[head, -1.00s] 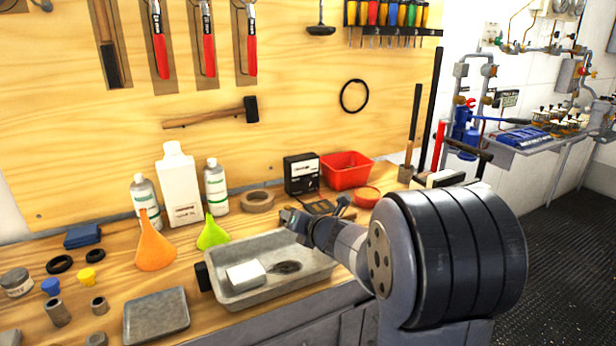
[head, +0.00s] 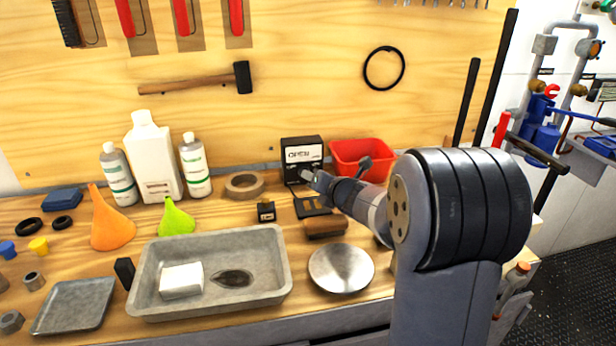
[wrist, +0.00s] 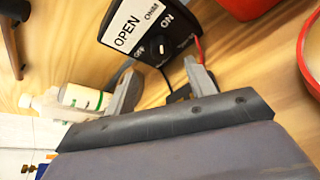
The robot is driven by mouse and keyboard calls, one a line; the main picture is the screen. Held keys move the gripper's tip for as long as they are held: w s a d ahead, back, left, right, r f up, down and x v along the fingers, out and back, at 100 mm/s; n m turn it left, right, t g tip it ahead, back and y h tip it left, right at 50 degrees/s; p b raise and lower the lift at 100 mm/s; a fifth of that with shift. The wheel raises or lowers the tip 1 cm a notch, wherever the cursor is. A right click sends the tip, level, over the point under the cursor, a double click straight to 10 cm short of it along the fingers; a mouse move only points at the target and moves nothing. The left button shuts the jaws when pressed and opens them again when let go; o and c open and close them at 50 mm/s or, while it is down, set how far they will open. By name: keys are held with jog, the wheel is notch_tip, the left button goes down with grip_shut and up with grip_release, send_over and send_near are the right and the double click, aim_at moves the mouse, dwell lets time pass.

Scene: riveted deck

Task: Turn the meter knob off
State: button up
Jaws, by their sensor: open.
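The meter (head: 302,152) is a small black box with a white display reading OPEN, standing on the bench against the pegboard. In the wrist view, its black face shows a round dark knob (wrist: 161,52) between the labels OFF on the left and ON on the right. Which way the knob points is hard to tell. My gripper (wrist: 163,86) is open and empty, its two fingers apart below the knob in the picture. In the head view my gripper (head: 338,172) is just in front of the meter, to its lower right. I see no clear contact.
A red bin (head: 362,152) stands right of the meter. A tape roll (head: 244,185) and a small black box (head: 266,211) are to its left. A grey tray (head: 210,300) and a round metal dish (head: 341,269) lie in front. White bottles stand further left.

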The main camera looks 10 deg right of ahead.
jog(key=x, duration=0.7)
jog(key=shift+w+d+f, duration=0.1)
jog(key=shift+w, duration=0.05)
jog(key=c, duration=1)
jog(key=shift+o, duration=0.2)
